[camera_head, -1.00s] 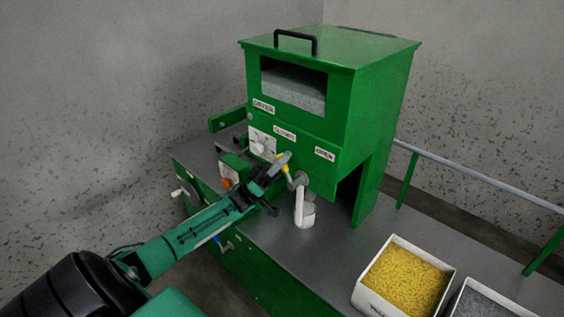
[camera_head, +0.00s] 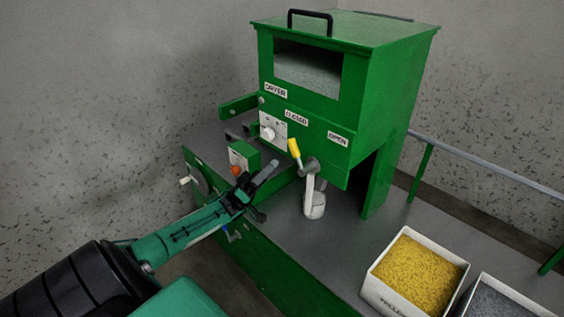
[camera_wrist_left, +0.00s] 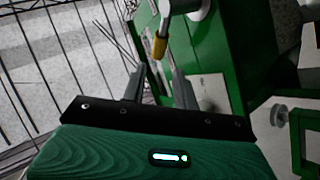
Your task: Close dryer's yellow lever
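The dryer's yellow lever (camera_head: 294,148) sits on a grey pivot under the green dryer (camera_head: 390,95). It tilts up and left, with its tip below the CLOSED label (camera_head: 296,117). My left gripper (camera_head: 265,180) is left of and below the lever, apart from it. In the left wrist view its two fingers (camera_wrist_left: 156,88) are spread with nothing between them. The yellow handle (camera_wrist_left: 159,46) shows beyond the fingertips there. My right gripper is in neither view.
A small green box with an orange knob (camera_head: 236,170) is close behind my left gripper. Bins of yellow (camera_head: 418,275) and grey (camera_head: 492,303) pellets stand at right. Bare tabletop lies between.

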